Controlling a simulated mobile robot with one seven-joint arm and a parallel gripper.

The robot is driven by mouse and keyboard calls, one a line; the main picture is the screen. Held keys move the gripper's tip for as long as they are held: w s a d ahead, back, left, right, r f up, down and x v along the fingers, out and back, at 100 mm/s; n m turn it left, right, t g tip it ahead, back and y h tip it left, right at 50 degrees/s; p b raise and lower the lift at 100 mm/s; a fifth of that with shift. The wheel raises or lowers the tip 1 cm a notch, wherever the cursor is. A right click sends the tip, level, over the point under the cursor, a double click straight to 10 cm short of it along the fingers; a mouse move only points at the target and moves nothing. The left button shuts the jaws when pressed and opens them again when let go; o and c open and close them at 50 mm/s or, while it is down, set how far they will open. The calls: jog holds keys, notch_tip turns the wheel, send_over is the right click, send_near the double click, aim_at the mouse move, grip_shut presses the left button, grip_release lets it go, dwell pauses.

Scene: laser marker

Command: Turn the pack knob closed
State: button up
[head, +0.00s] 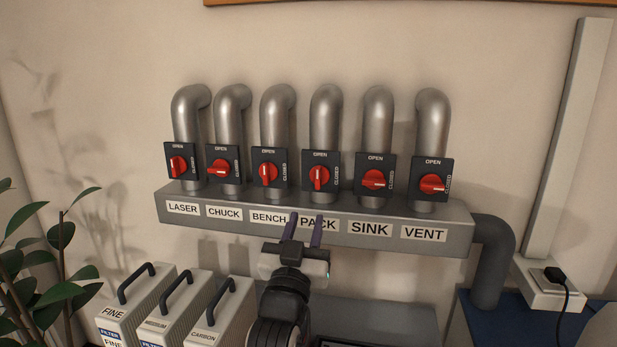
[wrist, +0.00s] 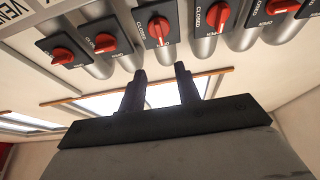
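The pack knob (head: 320,178) is a red handle on a dark square plate, marked OPEN on top and CLOSED at the right. Its handle stands upright, pointing to OPEN. It also shows in the wrist view (wrist: 158,28), where the picture is upside down. My gripper (head: 304,226) is below the pack knob, in front of the left edge of the PACK label. In the wrist view its two dark fingers (wrist: 160,72) are apart with nothing between them, short of the pack knob and not touching it.
The bench knob (head: 268,173) is close at the left, upright; the sink knob (head: 375,180) is close at the right, lying sideways. A grey manifold box (head: 350,213) runs below the knobs. Filter boxes (head: 175,305) with handles stand at lower left.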

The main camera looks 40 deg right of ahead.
aim_at(317, 172)
jog(key=p+x, duration=0.2)
jog(key=x, duration=0.4)
jog(key=p+x, duration=0.2)
jog(key=x, duration=0.4)
jog(key=shift+a+r, duration=0.1)
jog(key=shift+r, duration=0.15)
jog(key=shift+w+d+r, duration=0.15)
jog(key=shift+w+d, duration=0.3)
jog(key=shift+w, duration=0.05)
jog(key=shift+c, duration=0.4)
grip_shut()
